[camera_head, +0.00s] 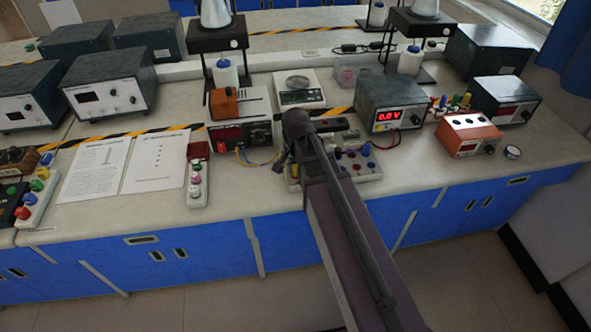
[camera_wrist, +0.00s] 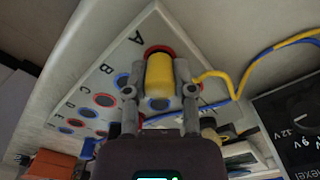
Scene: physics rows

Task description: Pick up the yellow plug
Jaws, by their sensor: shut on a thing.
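The yellow plug (camera_wrist: 160,80) sits between the two fingers of my gripper (camera_wrist: 160,85) in the wrist view. My gripper is shut on it. A yellow wire (camera_wrist: 215,76) runs off to the right. Behind the plug is a red-ringed socket at the A corner of a white lettered board (camera_wrist: 122,72). I cannot tell whether the plug is still seated in that socket. In the head view my gripper (camera_head: 284,162) is low at the left end of the board (camera_head: 370,176), and my arm hides much of the board.
A power unit (camera_head: 240,135) with yellow and blue wires stands left of my gripper. A scale (camera_head: 299,90) is behind. A meter reading 0.0 V (camera_head: 390,105) and an orange box (camera_head: 468,134) stand to the right. A socket strip (camera_head: 197,180) and papers (camera_head: 95,170) lie left.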

